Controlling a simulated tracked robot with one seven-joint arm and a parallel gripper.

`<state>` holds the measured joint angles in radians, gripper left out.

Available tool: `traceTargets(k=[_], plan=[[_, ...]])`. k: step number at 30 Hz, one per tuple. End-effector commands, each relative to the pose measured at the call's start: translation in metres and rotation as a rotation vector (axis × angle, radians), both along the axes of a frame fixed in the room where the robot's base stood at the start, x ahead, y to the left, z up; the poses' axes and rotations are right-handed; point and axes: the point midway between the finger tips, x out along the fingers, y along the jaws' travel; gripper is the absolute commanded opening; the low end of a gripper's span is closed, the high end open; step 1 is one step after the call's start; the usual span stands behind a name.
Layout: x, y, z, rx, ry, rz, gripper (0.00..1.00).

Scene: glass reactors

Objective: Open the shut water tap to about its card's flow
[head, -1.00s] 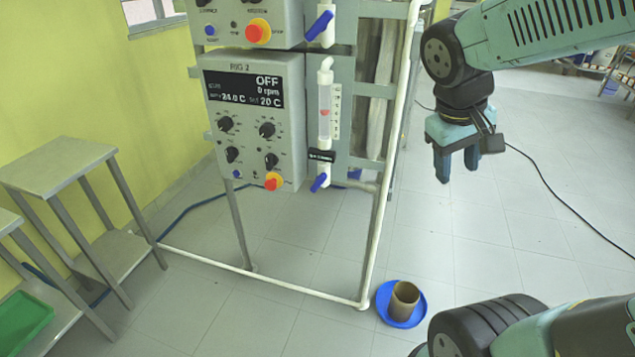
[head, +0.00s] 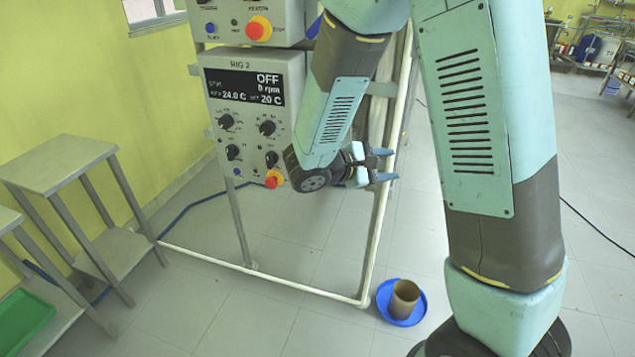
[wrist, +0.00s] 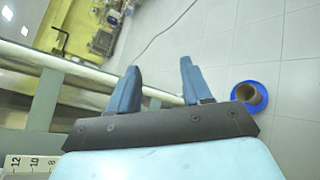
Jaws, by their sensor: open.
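My gripper (head: 391,165) is open and empty, its fingers pointing right, in front of the white frame post (head: 396,120). It also shows in the wrist view (wrist: 158,68), where a pale pipe (wrist: 165,96) runs behind the fingers. The lower blue tap and the flow tube are hidden behind my arm in the head view. A sliver of the upper blue tap (head: 314,28) shows beside my arm. A numbered scale (wrist: 30,163) shows at the lower left of the wrist view. I cannot make out a flow card.
The RIG 2 control box (head: 240,130) reads OFF, 0 rpm, with a red stop button (head: 273,180) close to my arm. A brown cup (head: 404,297) stands in a blue dish (head: 386,311) on the floor. A grey side table (head: 65,165) stands left.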

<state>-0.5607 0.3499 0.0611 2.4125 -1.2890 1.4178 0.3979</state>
Motion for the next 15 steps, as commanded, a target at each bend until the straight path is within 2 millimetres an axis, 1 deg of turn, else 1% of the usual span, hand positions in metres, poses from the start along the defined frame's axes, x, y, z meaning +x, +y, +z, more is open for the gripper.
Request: traceTargets(k=[1,5,7,11,12,15], plan=[[0.006,0.013,-0.011,-0.044,0.010,0.057,0.49],[0.022,0.047,-0.036,-0.145,0.009,0.209,0.49],[0.028,0.068,-0.052,-0.193,0.009,0.296,0.49],[0.034,0.108,-0.083,-0.270,0.002,0.461,0.49],[0.035,0.120,-0.094,-0.290,0.000,0.512,0.49],[0.033,0.147,-0.118,-0.328,-0.008,0.628,0.49]])
